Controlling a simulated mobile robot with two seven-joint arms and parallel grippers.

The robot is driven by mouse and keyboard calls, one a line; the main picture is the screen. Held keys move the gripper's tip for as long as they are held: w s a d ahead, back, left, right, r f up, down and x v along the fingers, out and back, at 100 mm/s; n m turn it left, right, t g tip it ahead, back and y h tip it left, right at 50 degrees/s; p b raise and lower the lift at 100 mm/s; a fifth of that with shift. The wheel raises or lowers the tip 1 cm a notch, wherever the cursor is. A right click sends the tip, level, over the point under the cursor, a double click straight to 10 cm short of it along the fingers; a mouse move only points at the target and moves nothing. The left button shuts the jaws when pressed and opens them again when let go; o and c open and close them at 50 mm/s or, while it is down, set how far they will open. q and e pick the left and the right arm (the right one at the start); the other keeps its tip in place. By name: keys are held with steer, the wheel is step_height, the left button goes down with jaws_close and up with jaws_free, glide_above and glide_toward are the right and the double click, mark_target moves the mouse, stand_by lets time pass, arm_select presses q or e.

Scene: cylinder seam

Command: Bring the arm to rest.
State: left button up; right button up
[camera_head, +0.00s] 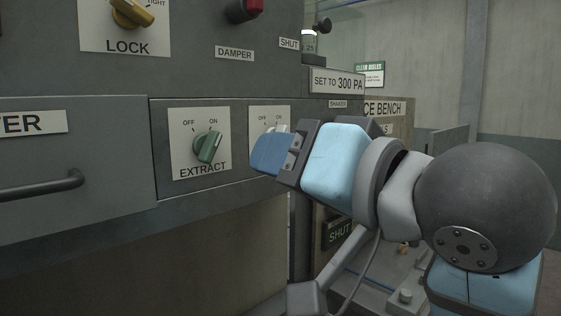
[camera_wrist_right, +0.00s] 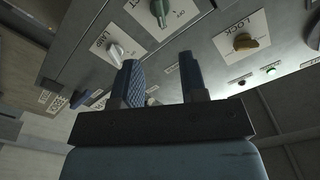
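My right arm comes in from the right in the head view. Its gripper (camera_head: 268,153) is in front of the panel, with blue fingers overlapping the lower part of a pale knob's plate (camera_head: 257,113). In the right wrist view the two fingers of the gripper (camera_wrist_right: 162,80) stand apart with nothing between them. The pale knob (camera_wrist_right: 115,50) shows just left of the left fingertip there; I cannot tell whether they touch. The knob's label is hidden in the head view. My left gripper is in neither view.
A green EXTRACT knob (camera_head: 209,147) points up and right, left of the gripper. A yellow LOCK knob (camera_head: 132,13) and a red knob (camera_head: 243,9) are above. A drawer handle (camera_head: 42,187) sticks out at left. A bench (camera_head: 388,112) stands behind the arm.

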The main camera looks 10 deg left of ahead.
steer(key=w+d+f+m+t+h+p, duration=0.1)
steer(key=w+d+f+m+t+h, duration=0.2)
steer(key=w+f, duration=0.85)
steer(key=w+d+f+m+h+p, duration=0.15)
steer(key=d+f, duration=0.25)
steer(key=f, duration=0.7)
steer(key=d+f+h, duration=0.2)
steer(key=d+f, duration=0.2)
steer(key=f, duration=0.7)
steer(key=s+d+f+g+h+p, duration=0.1)
steer(key=s+d+f, duration=0.2)
steer(key=f, duration=0.5)
steer(key=s+d+f+h, duration=0.1)
steer(key=s+d+f, duration=0.15)
steer(key=f, duration=0.55)
steer(key=s+d+f+n, duration=0.1)
steer(key=s+d+f, duration=0.1)
steer(key=s+f, duration=0.3)
steer(key=s+d+f+n+g+h, duration=0.1)
steer(key=s+d+f, duration=0.1)
steer(key=s+f, duration=0.3)
steer(key=s+d+f+n+g+h+p, duration=0.1)
steer(key=s+d+f, duration=0.2)
steer(key=s+f, duration=0.2)
steer(key=shift+s, duration=0.95)
steer(key=shift+d+f+h, duration=0.1)
steer(key=shift+h, duration=0.15)
